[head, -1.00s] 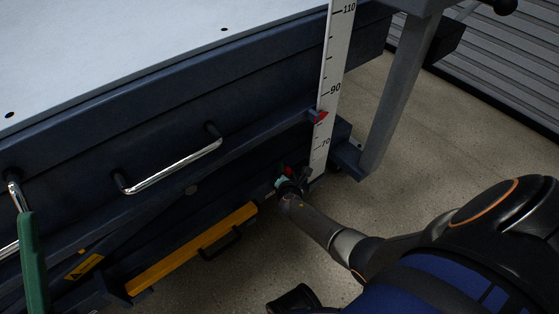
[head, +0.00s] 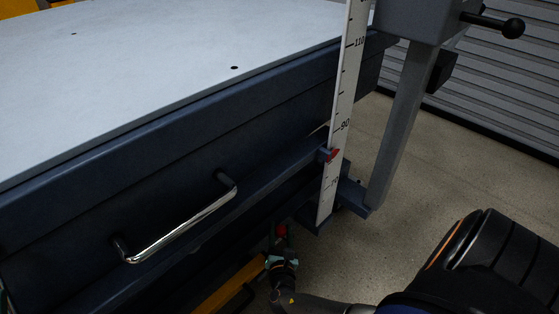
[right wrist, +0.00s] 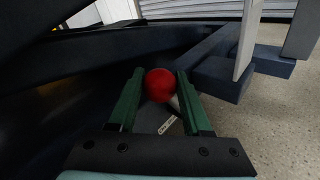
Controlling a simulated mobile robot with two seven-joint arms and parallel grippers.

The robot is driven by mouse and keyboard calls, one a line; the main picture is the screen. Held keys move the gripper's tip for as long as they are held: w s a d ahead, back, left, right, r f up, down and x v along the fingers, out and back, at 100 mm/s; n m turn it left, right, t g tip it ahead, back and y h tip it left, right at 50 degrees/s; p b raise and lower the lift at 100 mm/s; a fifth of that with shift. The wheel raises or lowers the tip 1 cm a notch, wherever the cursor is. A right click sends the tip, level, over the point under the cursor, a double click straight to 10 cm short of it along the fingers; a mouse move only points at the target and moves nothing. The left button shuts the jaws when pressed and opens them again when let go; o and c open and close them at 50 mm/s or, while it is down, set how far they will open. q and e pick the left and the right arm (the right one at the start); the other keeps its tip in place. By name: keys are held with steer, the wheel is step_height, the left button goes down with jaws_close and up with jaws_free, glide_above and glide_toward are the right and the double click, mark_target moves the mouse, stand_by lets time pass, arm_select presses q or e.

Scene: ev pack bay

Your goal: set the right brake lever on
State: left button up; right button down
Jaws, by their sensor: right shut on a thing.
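The right brake lever shows as a red ball knob (right wrist: 158,85) low under the table's edge in the right wrist view. It also shows as a small red spot (head: 282,230) in the head view. My right gripper (head: 281,246) is at the knob, below the dark side of the table. In the right wrist view its two green fingers (right wrist: 158,98) are on either side of the knob, shut on it. A dark part with a small white label lies behind the knob. The lever's shaft is mostly hidden, and I cannot tell its setting. My left gripper is not in view.
The lift table (head: 150,92) has a pale top and a chrome handle (head: 185,228) on its side. A white height scale (head: 341,120) with a red pointer (head: 332,155) and a grey post (head: 402,130) stand right of the gripper. Open floor (head: 460,150) lies to the right.

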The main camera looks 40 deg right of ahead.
steer(key=shift+a+f+n+t+h+b, duration=0.3)
steer(key=shift+a+n+t, duration=0.1)
steer(key=shift+a, duration=0.15)
steer(key=c, duration=0.6)
jaws_free()
steer(key=shift+s, duration=0.15)
